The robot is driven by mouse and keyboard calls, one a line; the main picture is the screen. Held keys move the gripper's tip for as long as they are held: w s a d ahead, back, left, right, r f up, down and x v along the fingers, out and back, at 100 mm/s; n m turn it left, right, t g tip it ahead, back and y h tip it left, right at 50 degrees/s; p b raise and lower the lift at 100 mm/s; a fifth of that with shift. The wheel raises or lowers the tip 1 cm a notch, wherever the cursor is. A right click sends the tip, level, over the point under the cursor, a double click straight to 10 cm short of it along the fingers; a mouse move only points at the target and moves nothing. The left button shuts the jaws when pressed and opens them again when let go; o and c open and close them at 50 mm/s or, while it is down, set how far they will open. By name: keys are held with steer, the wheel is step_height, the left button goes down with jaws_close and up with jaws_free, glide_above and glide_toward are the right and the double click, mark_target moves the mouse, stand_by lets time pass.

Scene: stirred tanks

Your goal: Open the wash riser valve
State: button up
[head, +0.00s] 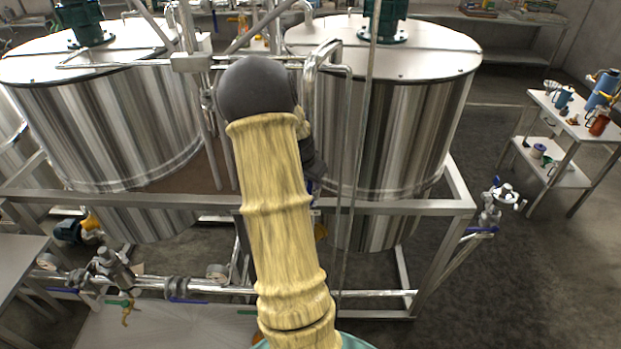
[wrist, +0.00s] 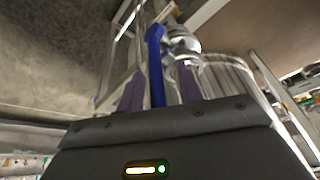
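In the wrist view a long blue lever handle (wrist: 156,65) runs down from a shiny metal valve body (wrist: 184,44). My gripper (wrist: 160,88) is open, with one purplish finger on each side of the handle. Gaps show between handle and fingers, so it does not look clamped. In the head view my arm covers most of this area. A small blue bit (head: 310,187) shows beside my arm, near the vertical pipes (head: 340,200); I cannot tell whether it is the handle. My gripper's fingers are hidden there.
Two steel tanks (head: 110,120) (head: 405,130) stand behind a metal frame rail (head: 400,208). A lower pipe (head: 220,289) carries blue-handled valves. Another blue-handled valve (head: 490,212) stands at the right. A small table (head: 545,180) is at the far right, with open floor before it.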

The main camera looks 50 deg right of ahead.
steer(key=shift+s+r, duration=0.1)
steer(key=shift+s, duration=0.05)
steer(key=shift+r+b, duration=0.3)
steer(key=shift+r, duration=0.2)
steer(key=b+v, duration=0.4)
steer(key=v, duration=1.2)
steer(key=shift+a, duration=0.3)
